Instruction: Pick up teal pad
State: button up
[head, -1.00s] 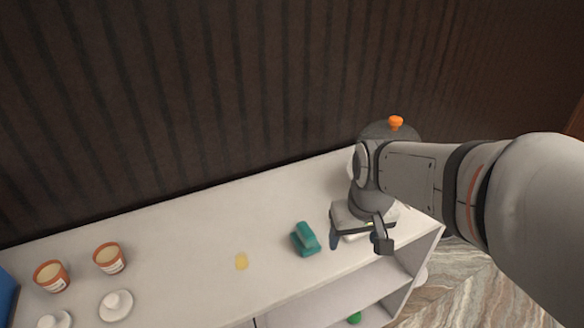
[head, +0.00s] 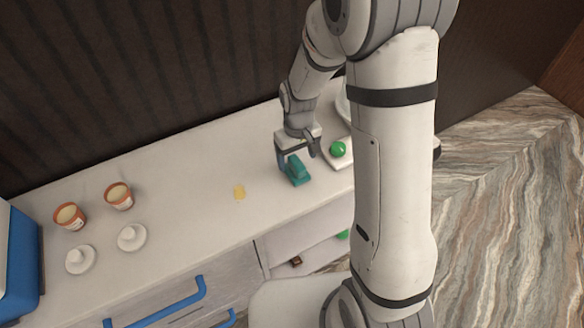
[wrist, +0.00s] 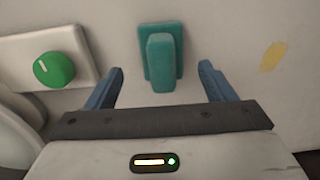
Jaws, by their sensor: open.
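The teal pad (head: 297,170) lies on the white counter, with a raised teal grip on top. In the wrist view the teal pad (wrist: 161,58) is ahead of and between the two blue fingers, with a gap on each side. My gripper (head: 298,160) is open and empty, above and just behind the pad in the head view; it also shows in the wrist view (wrist: 162,82). The fingers do not appear to touch the pad. How high they are above the counter is hard to tell.
A white scale-like block with a green knob (wrist: 54,69) stands close beside the gripper. A yellow smear (head: 239,192) marks the counter (head: 190,220). Two orange-rimmed cups (head: 118,195), two white lids (head: 132,237) and a blue box (head: 20,262) are at left.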

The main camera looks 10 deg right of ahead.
aim_at(297, 162)
jog(key=shift+s+a+f+p, duration=0.15)
jog(key=shift+f+p, duration=0.1)
jog(key=shift+f, duration=0.85)
jog(key=shift+s+d+f+p, duration=0.1)
jog(key=shift+s+f+p, duration=0.1)
jog(key=shift+f, duration=0.9)
jog(key=shift+c, duration=0.4)
jog(key=shift+w, duration=0.1)
jog(key=c, duration=1)
